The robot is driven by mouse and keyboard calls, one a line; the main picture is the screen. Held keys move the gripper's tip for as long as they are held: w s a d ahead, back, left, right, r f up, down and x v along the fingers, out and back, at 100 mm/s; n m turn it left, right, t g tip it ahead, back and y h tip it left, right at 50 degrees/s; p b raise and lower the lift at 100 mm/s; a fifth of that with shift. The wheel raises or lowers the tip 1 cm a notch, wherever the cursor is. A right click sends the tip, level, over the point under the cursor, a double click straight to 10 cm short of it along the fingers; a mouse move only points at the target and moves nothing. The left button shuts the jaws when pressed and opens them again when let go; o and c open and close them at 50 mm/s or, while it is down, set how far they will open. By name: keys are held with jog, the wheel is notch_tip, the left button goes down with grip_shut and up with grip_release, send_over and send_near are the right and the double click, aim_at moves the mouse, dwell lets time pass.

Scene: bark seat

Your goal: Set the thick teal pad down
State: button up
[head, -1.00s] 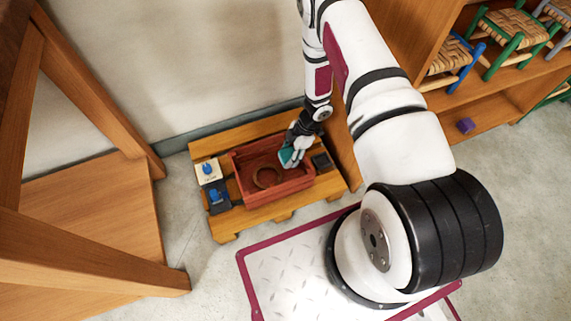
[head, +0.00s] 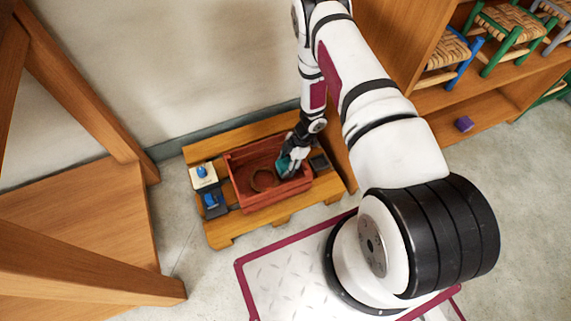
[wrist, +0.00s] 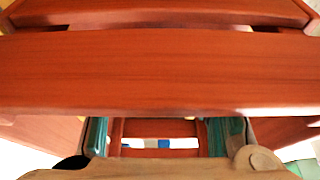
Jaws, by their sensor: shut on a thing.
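My gripper (head: 290,158) is shut on the thick teal pad (head: 283,165) in the head view. It holds the pad tilted at the right part of the red-brown crate (head: 240,186), within the rim as seen from above. I cannot tell whether the pad touches the crate's floor. In the wrist view, red-brown boards (wrist: 160,70) fill most of the picture. Teal surfaces (wrist: 228,135) show low on both sides; the fingertips are not clear there.
The crate stands on a low slatted wooden platform (head: 222,229) by the wall. A pale block (head: 203,178) and a dark block, both with blue tops, sit left of it. A dark box (head: 319,162) is to its right. A wooden shelf (head: 490,110) with small chairs stands at right.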

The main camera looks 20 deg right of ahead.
jog(key=o, duration=0.9)
jog(key=shift+r+p, duration=0.35)
jog(key=shift+r, duration=0.05)
jog(key=p+v, duration=0.4)
jog(key=v, duration=0.8)
jog(key=shift+p, duration=0.4)
